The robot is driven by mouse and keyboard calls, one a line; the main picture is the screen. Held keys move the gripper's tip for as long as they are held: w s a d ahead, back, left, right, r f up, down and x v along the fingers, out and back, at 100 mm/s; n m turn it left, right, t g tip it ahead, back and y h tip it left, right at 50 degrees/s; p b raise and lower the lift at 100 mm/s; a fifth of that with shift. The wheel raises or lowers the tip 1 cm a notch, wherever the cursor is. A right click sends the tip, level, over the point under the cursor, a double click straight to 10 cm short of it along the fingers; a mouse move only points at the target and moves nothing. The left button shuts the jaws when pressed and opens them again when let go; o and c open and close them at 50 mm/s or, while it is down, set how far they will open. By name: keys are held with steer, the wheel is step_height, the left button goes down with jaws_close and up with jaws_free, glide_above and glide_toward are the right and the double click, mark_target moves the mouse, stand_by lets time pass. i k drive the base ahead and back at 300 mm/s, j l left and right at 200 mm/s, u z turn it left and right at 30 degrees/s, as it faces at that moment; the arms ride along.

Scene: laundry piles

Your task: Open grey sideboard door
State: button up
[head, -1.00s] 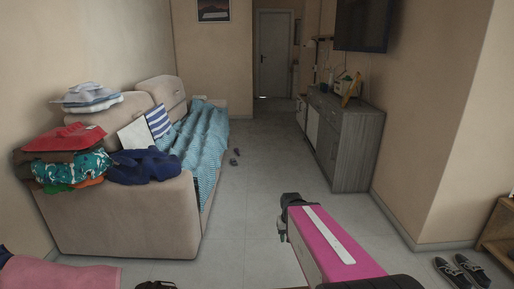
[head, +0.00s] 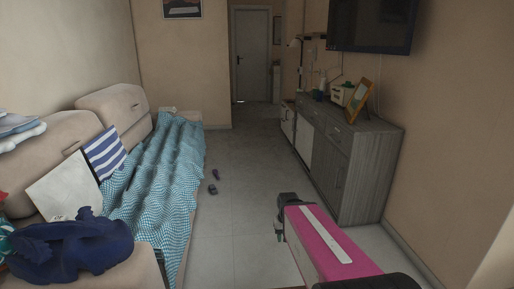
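The grey sideboard (head: 366,176) stands along the right wall, with its fronts facing the sofa side. Its grey doors (head: 328,174) have dark handles and look shut. Drawers sit above them, and white fronts (head: 304,138) show farther along. My gripper (head: 280,215) is at the end of my pink and white arm, at lower centre-right. It is in front of the sideboard's near end in the picture and apart from it. The fingers are small and dark, seen from behind, so their opening cannot be made out.
A beige sofa (head: 40,150) with a blue patterned blanket (head: 160,175) and dark blue clothing (head: 75,245) lines the left. Small dark shoes (head: 213,182) lie on the floor. A picture frame (head: 359,98) stands on the sideboard. The tiled floor (head: 240,200) between is mostly clear.

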mark_target(329, 169)
steer(key=i+z, duration=0.1)
steer(key=i, duration=0.5)
steer(key=i+j+z, duration=0.15)
steer(key=i, duration=0.4)
steer(key=i+z, duration=0.1)
steer(key=i, duration=0.5)
steer(key=i+j+z, duration=0.3)
steer(key=i, duration=0.25)
steer(key=i+j+z, duration=0.3)
steer(key=i+j, duration=0.15)
steer(key=z, duration=0.5)
steer(key=k+l+u, duration=0.1)
steer(key=l, duration=0.25)
steer(key=k+l, duration=0.1)
steer(key=l, duration=0.25)
steer(key=k+l+u, duration=0.15)
steer(key=l, duration=0.2)
steer(key=k+l, duration=0.1)
steer(key=l, duration=0.25)
steer(key=u, duration=0.05)
